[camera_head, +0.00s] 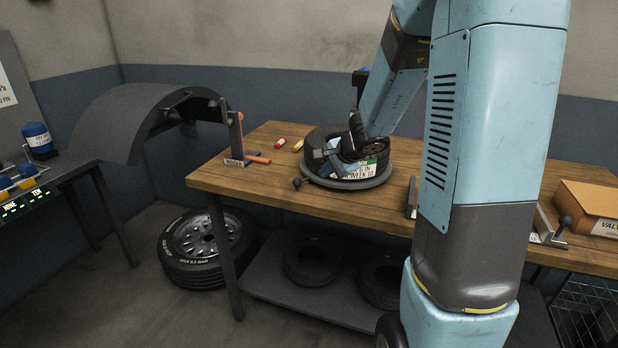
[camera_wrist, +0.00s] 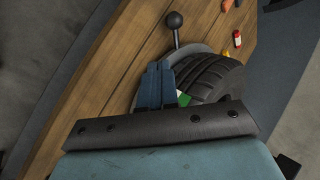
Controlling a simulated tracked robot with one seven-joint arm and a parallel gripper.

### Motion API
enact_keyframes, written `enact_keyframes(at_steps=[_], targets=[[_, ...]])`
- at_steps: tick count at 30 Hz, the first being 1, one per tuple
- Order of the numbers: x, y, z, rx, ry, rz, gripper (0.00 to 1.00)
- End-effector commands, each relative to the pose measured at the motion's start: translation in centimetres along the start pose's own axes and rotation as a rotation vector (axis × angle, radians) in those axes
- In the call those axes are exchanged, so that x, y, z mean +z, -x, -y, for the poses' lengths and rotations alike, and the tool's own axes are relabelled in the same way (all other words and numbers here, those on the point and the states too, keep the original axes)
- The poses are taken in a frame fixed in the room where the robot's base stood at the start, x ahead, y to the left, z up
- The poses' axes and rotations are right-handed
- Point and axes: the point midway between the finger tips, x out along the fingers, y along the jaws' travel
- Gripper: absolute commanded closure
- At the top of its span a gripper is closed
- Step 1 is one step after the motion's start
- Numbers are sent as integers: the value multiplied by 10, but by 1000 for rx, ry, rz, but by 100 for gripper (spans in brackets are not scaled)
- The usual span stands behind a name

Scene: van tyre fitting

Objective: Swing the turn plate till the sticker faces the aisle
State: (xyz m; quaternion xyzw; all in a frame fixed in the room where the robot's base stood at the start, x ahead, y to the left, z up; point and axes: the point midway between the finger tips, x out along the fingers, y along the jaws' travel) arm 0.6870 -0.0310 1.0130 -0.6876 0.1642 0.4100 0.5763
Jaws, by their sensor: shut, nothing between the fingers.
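The turn plate (camera_head: 345,184) is a grey disc on the wooden bench, with a black tyre (camera_head: 375,148) lying flat on it. A ball-ended handle (camera_head: 298,183) sticks out from the plate at its left; it is at the top of the wrist view (camera_wrist: 175,20). A white and green sticker (camera_head: 362,169) is on the tyre's near side, partly hidden by my gripper; a green bit (camera_wrist: 184,98) shows in the wrist view. My gripper (camera_head: 320,153) is shut and empty beside the tyre's left side, apart from the handle. Whether it touches the tyre is unclear.
A red and a yellow small item (camera_head: 298,145) lie behind the plate. A clamp-like stand (camera_head: 234,140) is at the bench's left end. A cardboard box (camera_head: 590,208) sits at the right. A wheel (camera_head: 205,245) is on the floor; more tyres (camera_head: 312,263) lie on the lower shelf.

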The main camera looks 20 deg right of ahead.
Motion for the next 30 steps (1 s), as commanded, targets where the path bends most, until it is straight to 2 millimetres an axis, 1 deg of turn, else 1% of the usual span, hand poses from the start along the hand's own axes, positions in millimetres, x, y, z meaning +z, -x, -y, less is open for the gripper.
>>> enact_keyframes(at_steps=[1,3,14,18,24,30], targets=[[0,-8,-1,2,-2,3,100],[1,-17,-1,3,-1,3,100],[1,-66,-1,3,-1,3,100],[0,-81,11,1,2,1,100],[1,-95,22,0,2,1,100],[1,-98,25,0,2,1,100]])
